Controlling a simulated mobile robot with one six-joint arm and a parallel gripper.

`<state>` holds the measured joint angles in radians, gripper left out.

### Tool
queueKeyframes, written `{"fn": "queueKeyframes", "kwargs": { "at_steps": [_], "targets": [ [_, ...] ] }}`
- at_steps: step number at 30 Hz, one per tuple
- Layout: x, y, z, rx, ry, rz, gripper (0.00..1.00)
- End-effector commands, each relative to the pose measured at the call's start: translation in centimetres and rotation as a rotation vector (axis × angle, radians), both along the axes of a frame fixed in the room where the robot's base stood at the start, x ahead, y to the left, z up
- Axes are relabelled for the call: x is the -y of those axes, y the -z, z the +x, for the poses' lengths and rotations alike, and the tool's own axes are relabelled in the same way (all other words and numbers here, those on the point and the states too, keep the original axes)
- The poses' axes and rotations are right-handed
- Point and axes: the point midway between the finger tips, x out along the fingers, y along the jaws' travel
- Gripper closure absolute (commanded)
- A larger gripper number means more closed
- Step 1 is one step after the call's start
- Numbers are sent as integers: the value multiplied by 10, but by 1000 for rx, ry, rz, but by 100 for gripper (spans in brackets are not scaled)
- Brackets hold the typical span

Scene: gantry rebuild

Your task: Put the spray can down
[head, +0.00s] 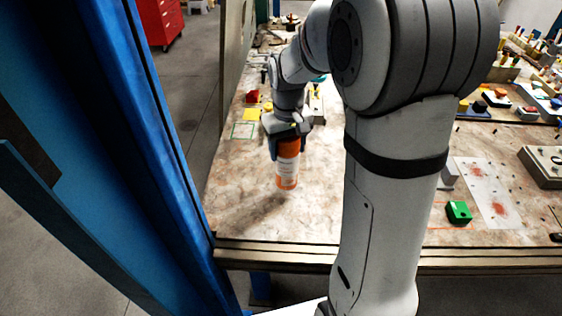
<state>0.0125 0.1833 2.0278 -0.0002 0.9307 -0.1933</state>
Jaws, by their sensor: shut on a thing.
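The spray can (287,172) is orange with a white label, and it hangs upright below my gripper (288,141). My gripper is shut on the upper part of the can, with a finger showing on its left side. The can is over the left part of the workbench (240,203). A dark shadow lies on the bench to the lower left of the can, and the can's bottom looks clear of the surface. My arm hides the middle of the bench.
A green outlined square (243,130), a yellow block (252,114) and a red block (253,96) are behind the can to the left. Bare bench surrounds the can. A blue post (130,120) stands at the left.

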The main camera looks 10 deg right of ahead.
Motion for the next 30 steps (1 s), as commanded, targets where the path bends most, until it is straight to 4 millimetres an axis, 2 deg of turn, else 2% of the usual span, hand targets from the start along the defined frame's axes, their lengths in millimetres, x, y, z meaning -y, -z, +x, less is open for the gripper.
{"fn": "queueKeyframes", "kwargs": {
  "at_steps": [11, 23, 24, 30],
  "targets": [
    [7, 42, 0, -1, 16, 0, 73],
    [9, 49, 0, 1, 21, 0, 73],
    [9, 48, 0, 0, 21, 0, 38],
    [9, 47, 0, 0, 21, 0, 21]
  ]
}}
